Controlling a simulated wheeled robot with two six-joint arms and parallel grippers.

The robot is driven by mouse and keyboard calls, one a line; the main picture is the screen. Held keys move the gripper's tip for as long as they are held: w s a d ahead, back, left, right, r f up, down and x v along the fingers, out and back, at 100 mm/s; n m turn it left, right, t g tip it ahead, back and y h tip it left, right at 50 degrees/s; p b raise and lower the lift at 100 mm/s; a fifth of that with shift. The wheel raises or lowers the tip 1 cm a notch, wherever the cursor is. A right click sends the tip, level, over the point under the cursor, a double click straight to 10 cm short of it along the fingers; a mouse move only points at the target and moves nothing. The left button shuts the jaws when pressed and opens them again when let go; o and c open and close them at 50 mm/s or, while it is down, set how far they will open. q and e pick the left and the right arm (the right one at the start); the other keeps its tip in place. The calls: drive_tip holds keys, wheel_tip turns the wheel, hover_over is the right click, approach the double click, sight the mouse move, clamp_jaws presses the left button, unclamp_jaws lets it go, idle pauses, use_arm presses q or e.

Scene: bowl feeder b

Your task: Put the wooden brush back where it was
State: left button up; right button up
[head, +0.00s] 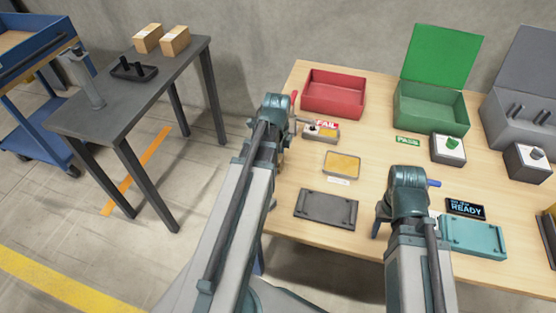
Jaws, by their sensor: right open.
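I cannot clearly make out the wooden brush in the head view. A small brownish patch beside my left gripper (284,140) may be part of it, but my wrist covers most of that spot. The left gripper is at the left edge of the wooden table, beside the FAIL label and a small box-shaped fixture. Its fingers are mostly hidden, so its opening does not show. My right gripper (390,215) is open over the table, between the dark grey plate (326,209) and the teal plate (474,239).
The wooden table (375,150) bears a red bin (335,93), a green open box (430,108), a grey box (520,120), a shallow yellow tray (342,164), a green-button box (448,149) and a READY display (465,208). A dark side table (120,100) stands left.

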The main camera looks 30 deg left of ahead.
use_arm(q)
drive_tip(key=shift+o, duration=0.6)
drive_tip(key=shift+r, duration=0.2)
use_arm(e)
drive_tip(key=shift+r, duration=0.2)
use_arm(q)
wheel_tip(320, 180, up, 12)
drive_tip(key=p, duration=1.2)
use_arm(e)
wheel_tip(320, 180, up, 12)
